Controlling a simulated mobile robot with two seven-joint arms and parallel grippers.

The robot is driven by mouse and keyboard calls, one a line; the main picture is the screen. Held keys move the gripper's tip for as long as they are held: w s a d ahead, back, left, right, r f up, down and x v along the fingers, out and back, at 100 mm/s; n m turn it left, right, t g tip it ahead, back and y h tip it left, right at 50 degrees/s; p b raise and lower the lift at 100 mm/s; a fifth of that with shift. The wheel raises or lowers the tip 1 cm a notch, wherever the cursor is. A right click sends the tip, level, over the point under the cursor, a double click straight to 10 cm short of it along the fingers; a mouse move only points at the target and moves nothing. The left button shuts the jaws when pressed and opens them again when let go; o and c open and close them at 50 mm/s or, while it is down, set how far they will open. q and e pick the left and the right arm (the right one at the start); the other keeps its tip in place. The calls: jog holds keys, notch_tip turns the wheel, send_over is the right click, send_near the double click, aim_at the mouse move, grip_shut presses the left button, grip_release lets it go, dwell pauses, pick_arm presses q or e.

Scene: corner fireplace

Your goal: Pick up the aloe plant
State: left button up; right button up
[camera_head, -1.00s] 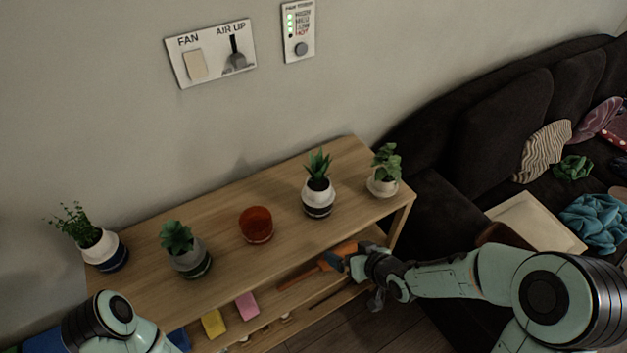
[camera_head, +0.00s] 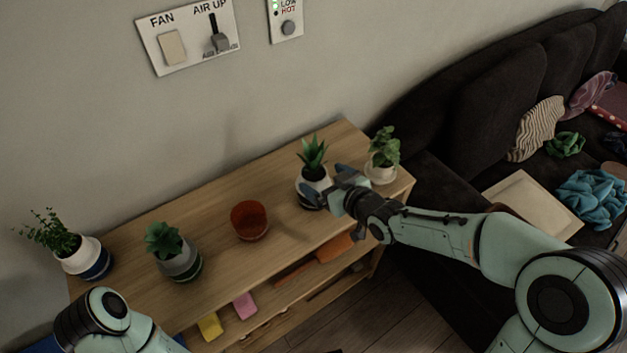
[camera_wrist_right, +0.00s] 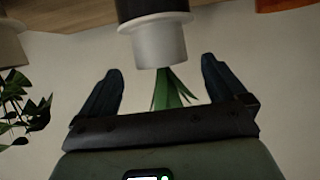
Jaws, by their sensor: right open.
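The aloe plant (camera_head: 313,157), with spiky green leaves in a white and black pot, stands upright on the wooden shelf's top. In the right wrist view the aloe plant (camera_wrist_right: 158,42) appears upside down, its white pot ahead of the fingertips and its leaves reaching down between the fingers. My right gripper (camera_head: 327,183) is open at the pot's front right side, hiding part of it. Its two dark fingers, with the right gripper empty (camera_wrist_right: 162,68), lie either side of the leaves, with gaps. My left gripper is out of view; only part of that arm shows.
A red-orange cup (camera_head: 250,221) and a grey-potted succulent (camera_head: 180,258) stand left of the aloe. A leafy plant in a white pot (camera_head: 381,165) stands close on its right. Another potted plant (camera_head: 84,257) is at the far left. A dark sofa (camera_head: 480,120) adjoins the shelf.

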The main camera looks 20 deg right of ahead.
aim_at(320, 147)
jog(key=x, duration=0.5)
jog(key=shift+w+a+r, duration=0.1)
jog(key=shift+a, duration=0.05)
jog(key=c, duration=0.8)
jog(key=shift+r, duration=0.15)
notch_tip(320, 147, up, 10)
jog(key=shift+f+p, duration=0.25)
jog(key=shift+p, duration=0.75)
notch_tip(320, 147, up, 9)
jog(key=p, duration=0.6)
jog(key=shift+r, duration=0.15)
pick_arm(q)
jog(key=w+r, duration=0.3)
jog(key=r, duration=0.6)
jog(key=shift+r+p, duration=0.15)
jog(key=shift+p, duration=0.3)
pick_arm(e)
jog(key=shift+r, duration=0.5)
